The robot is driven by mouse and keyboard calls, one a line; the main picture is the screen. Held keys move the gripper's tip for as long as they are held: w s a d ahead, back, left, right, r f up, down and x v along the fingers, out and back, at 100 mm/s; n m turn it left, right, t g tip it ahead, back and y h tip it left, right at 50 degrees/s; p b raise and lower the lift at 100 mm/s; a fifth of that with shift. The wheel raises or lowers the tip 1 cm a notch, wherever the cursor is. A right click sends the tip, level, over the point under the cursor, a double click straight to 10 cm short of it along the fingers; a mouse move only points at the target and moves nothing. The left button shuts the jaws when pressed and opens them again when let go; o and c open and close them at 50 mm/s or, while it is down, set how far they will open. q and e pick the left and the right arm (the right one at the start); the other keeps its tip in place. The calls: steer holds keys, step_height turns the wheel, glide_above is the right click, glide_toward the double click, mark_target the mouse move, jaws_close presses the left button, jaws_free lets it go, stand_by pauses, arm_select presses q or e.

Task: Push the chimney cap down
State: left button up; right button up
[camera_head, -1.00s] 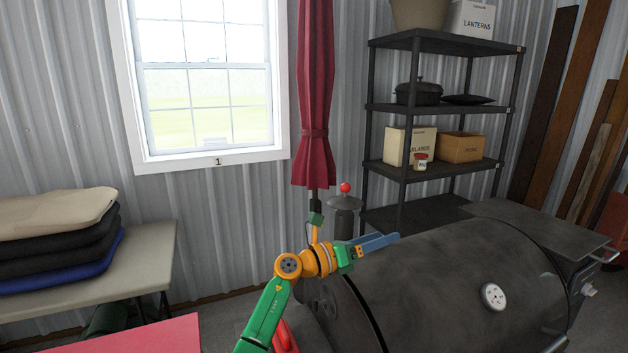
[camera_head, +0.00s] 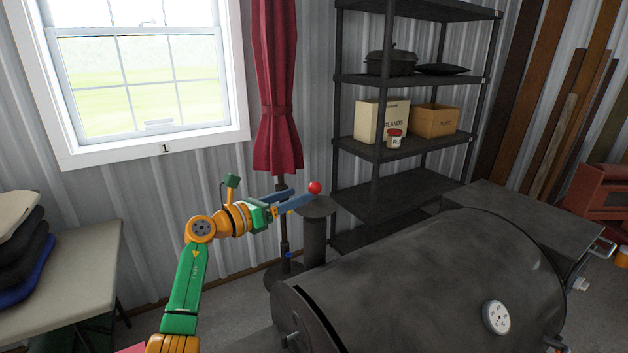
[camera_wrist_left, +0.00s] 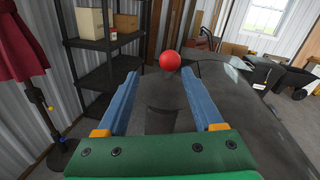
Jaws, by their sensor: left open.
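The chimney cap (camera_head: 320,207) is a dark grey disc with a red ball knob (camera_head: 314,188) on top, on the upright pipe (camera_head: 314,238) at the left end of the black barrel grill (camera_head: 420,275). My left gripper (camera_head: 303,200) is open, its blue fingers level and reaching to the left side of the cap, close to the knob. In the left wrist view the knob (camera_wrist_left: 169,60) shows just beyond and between the two fingertips, and the pipe lies below between the fingers. Whether a finger touches the cap cannot be told. My right gripper is not in view.
A black shelf rack (camera_head: 400,140) with boxes and a pot stands behind the grill. A red folded umbrella (camera_head: 277,100) on a stand is behind my left gripper. A table (camera_head: 70,262) with stacked cushions is at left.

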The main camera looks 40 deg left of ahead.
mark_target(310, 190)
arm_select(q)
steer(key=w+d+r+p, duration=0.1)
steer(key=w+d+p, duration=0.1)
steer(key=shift+w+r, duration=0.4)
steer(key=w, duration=0.2)
steer(key=shift+w+f+p, duration=0.3)
steer(key=shift+f, duration=0.1)
steer(key=shift+w+a+f, duration=0.15)
steer(key=shift+w, duration=0.05)
steer(key=shift+s, duration=0.2)
steer(key=shift+c, duration=0.8)
steer(key=c, duration=0.3)
jaws_close()
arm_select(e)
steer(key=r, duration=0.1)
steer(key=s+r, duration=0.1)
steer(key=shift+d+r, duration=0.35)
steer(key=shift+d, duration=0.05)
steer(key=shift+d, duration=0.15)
